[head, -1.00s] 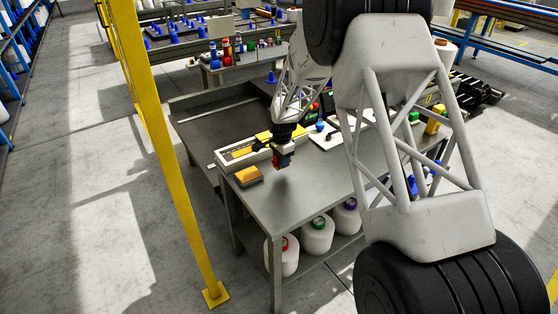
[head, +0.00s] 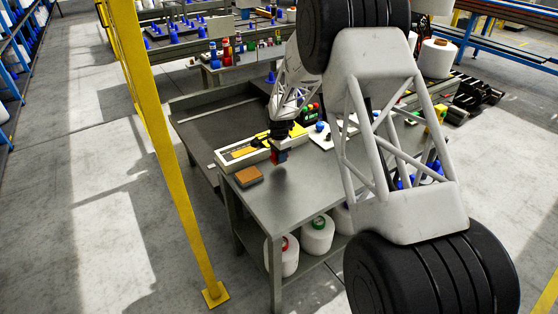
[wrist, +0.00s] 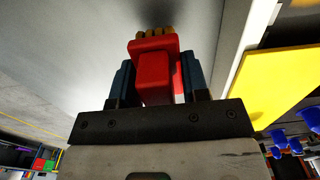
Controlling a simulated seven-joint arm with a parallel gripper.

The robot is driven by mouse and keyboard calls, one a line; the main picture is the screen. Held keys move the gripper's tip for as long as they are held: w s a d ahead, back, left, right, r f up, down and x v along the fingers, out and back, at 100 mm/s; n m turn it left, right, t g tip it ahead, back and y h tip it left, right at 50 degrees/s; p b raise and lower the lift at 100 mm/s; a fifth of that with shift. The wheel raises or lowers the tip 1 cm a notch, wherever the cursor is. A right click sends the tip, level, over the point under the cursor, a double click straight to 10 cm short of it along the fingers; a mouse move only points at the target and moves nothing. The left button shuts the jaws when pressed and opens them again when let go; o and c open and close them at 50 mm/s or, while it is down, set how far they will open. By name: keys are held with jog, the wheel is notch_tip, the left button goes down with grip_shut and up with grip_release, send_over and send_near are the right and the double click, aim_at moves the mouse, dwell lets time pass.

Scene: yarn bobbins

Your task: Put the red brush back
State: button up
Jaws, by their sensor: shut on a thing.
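My gripper (wrist: 155,85) is shut on the red brush (wrist: 154,62), with a dark blue finger on each side of its red body. Its yellow-brown bristles show at the far end in the wrist view. In the head view my gripper (head: 279,155) holds the brush just above the grey table (head: 290,195), beside the right end of a long white tray (head: 232,166). The brush is small there and largely hidden by the fingers. A dark shadow lies on the table beneath it.
An orange-brown block (head: 249,176) lies on the table in front of the tray. Yellow pieces (head: 245,151) lie in the tray. White bobbins (head: 317,236) stand on the shelf below. A yellow post (head: 170,140) rises left of the table. The tabletop's front middle is clear.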

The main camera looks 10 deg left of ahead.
jog(key=shift+f, duration=1.3)
jog(key=shift+f, duration=0.1)
jog(key=o, duration=1)
jog(key=shift+c, duration=0.2)
notch_tip(320, 180, up, 12)
jog(key=shift+r, duration=0.1)
jog(key=shift+d+r, duration=0.1)
